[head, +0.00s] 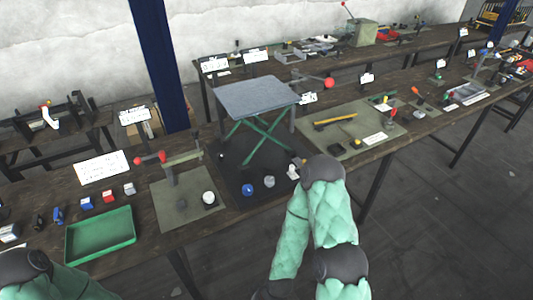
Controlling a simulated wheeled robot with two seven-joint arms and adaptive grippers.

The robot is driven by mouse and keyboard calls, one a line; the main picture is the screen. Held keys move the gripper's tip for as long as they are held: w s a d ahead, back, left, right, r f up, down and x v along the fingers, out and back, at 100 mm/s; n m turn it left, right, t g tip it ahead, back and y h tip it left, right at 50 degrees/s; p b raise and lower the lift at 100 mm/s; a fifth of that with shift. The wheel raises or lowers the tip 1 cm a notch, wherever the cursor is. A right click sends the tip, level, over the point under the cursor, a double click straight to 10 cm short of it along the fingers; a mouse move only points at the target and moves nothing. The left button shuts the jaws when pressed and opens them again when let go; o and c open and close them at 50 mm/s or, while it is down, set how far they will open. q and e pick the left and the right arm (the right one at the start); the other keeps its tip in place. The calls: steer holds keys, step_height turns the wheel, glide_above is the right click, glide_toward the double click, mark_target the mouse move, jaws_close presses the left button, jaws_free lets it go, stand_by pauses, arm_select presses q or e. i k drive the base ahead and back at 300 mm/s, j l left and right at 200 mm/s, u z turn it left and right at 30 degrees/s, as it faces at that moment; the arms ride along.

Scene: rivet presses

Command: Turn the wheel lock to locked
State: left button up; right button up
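A lift table with a grey top (257,97) and crossed green legs (262,140) stands on a black mat (230,180) in the middle of the bench. Along the mat's front edge are a blue knob (249,187), a grey knob (269,181) and a small white part (293,172). I cannot tell which of these is the wheel lock, or its setting. My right arm, in a mint sleeve, rises from the bottom and bends just right of the white part. My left arm is at the lower left corner. Neither gripper's fingers show.
A green tray (100,235) and a press with red knobs (170,165) stand left of the mat. A board with a yellow-handled tool (335,119) is to the right. A blue post (160,65) stands behind the bench. The floor at the lower right is clear.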

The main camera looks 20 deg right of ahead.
mark_target(221, 155)
steer(key=i+l+u, duration=0.1)
steer(key=l+u, duration=0.25)
steer(key=l, duration=0.15)
steer(key=l+u, duration=0.35)
steer(key=i+l, duration=0.05)
steer(key=l, duration=0.1)
